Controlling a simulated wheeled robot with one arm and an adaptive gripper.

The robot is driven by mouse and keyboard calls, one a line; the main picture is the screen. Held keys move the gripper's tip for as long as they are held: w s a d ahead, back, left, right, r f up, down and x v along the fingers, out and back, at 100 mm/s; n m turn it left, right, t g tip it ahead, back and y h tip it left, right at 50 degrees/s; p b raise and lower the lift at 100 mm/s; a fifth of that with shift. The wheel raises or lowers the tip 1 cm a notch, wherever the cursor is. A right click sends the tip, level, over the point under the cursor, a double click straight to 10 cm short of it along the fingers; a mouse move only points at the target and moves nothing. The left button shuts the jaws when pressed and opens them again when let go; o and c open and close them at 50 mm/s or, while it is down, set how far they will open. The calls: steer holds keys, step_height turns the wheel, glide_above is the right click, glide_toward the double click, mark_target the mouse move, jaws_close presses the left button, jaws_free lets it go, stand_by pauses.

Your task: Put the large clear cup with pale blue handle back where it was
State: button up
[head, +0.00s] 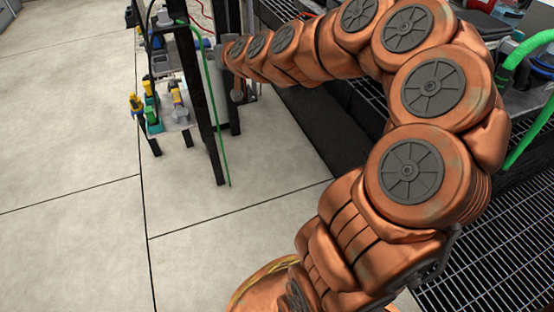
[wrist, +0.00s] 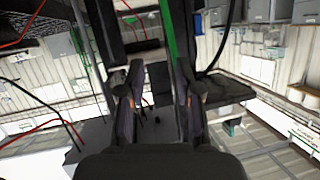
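I cannot make out the large clear cup with the pale blue handle in either view. My gripper (wrist: 158,80) shows in the wrist view with its two dark fingers apart and no cup seen between them. In the head view my copper-coloured arm reaches across to the upper left, ending beside a black-framed stand (head: 205,110). The gripper's fingers are not clear there.
The stand carries a small shelf with yellow, blue and green fittings (head: 152,108) and a thin green hose (head: 213,100). A black wire rack (head: 480,265) lies at right, with a thick green hose (head: 528,55) above it. Pale floor (head: 70,130) is clear at left.

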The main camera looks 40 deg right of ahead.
steer(key=s+a+f+n+g+y, duration=0.2)
steer(key=s+a+f+g, duration=0.25)
steer(key=s+a, duration=0.4)
steer(key=s+a+f+n+g+y, duration=0.2)
steer(key=s+a+f+g, duration=0.2)
steer(key=s+a+f, duration=0.35)
steer(key=s+d+f+m+g+h, duration=0.1)
steer(key=s+g, duration=0.8)
steer(key=s, duration=1.9)
steer(key=shift+s+d+f+h, duration=0.25)
steer(key=shift+f+h, duration=0.4)
steer(key=shift+h, duration=0.35)
steer(key=shift+r, duration=0.1)
step_height(320, 180, up, 41)
steer(key=t+p, duration=0.1)
steer(key=p, duration=3.7)
steer(key=shift+w+f+m+p, duration=0.2)
steer(key=shift+m+p, duration=0.1)
steer(key=shift+p, duration=0.1)
